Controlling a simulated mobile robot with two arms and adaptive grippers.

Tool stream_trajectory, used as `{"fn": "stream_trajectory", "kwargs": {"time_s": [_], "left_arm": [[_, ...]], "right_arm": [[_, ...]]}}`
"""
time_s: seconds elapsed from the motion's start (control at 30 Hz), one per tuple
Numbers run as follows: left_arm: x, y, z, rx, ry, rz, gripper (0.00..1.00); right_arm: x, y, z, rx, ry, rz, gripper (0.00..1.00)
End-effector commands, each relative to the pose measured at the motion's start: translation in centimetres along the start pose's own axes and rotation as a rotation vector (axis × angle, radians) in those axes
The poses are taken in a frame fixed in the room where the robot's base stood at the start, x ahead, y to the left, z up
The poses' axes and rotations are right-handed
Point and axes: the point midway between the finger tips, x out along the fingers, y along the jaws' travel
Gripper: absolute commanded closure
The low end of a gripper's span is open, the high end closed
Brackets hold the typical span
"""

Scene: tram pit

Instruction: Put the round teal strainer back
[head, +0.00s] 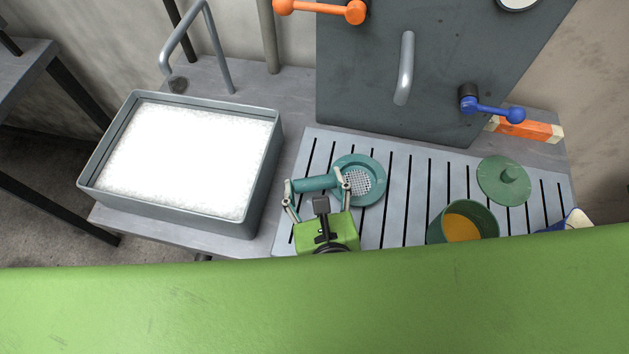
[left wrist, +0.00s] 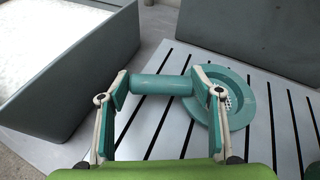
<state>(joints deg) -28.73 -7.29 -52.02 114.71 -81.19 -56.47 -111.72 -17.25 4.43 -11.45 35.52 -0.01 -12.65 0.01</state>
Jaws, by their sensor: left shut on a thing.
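The round teal strainer (head: 368,172) has a wide rim, a pale mesh centre and a thick teal handle pointing left. It is over the grey slatted board, and I cannot tell whether it rests on it or is slightly above. My left gripper (head: 317,185) is shut on the strainer's handle, one finger at each end of it. In the left wrist view the strainer (left wrist: 240,112) is just beyond the right finger, its mesh partly hidden by that finger. The left gripper (left wrist: 161,86) spans the handle there too. My right gripper is not in view.
A grey basin (head: 270,150) full of white foam stands left of the slatted board (head: 405,200). A green pot (head: 436,232) with orange contents and a green lid (head: 492,187) are on the right. A dark cabinet (head: 370,90) with orange and blue handles stands behind.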

Motion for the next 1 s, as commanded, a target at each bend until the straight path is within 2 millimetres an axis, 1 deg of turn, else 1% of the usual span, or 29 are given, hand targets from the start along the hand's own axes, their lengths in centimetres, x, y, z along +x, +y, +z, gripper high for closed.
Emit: {"fn": "stream_trajectory", "kwargs": {"time_s": [0.4, 0.43, 0.5, 0.77, 0.83, 1.0], "left_arm": [[0.35, 0.12, -0.77, 0.001, -0.001, 0.000, 0.84], [0.34, 0.11, -0.76, 0.000, -0.001, 0.000, 0.36], [0.34, 0.11, -0.74, 0.000, -0.001, 0.000, 0.21], [0.33, 0.13, -0.78, 0.000, 0.000, 0.000, 0.21], [0.33, 0.13, -0.79, 0.000, 0.000, 0.000, 0.21], [0.32, 0.12, -0.77, 0.000, 0.000, 0.000, 0.21]], "right_arm": [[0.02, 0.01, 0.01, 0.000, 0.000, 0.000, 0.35], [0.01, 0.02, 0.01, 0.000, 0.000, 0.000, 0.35], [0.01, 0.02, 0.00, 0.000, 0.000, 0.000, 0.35], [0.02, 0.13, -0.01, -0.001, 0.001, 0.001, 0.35], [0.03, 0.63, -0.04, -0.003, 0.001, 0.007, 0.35], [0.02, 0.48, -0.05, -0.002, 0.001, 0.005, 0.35]]}}
